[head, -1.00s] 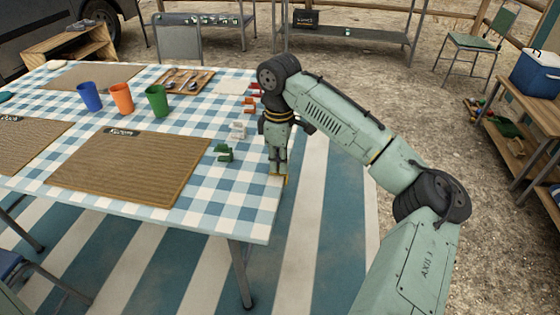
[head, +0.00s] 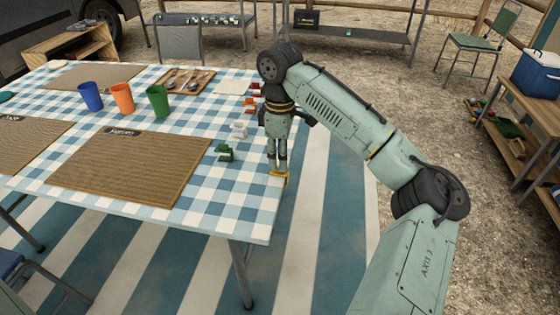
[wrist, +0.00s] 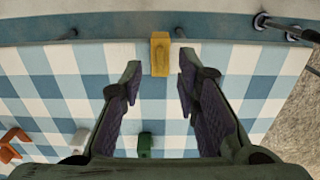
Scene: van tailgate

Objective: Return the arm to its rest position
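My gripper (head: 277,160) is over the right edge of the checked table. In the wrist view its two fingers (wrist: 158,80) are spread apart with nothing between their pads. A yellow clip (wrist: 160,54) sits at the table's edge just beyond the fingertips, apart from them in that view. It also shows in the head view (head: 279,174), right below the fingers, partly hidden by them. My arm reaches in from the lower right, bent at the elbow.
Green (head: 225,153), white (head: 239,130), orange (head: 250,105) and red (head: 257,91) clips lie near the table's right side (head: 225,205). Three cups, placemats (head: 125,165) and a cutlery tray (head: 184,80) are further left.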

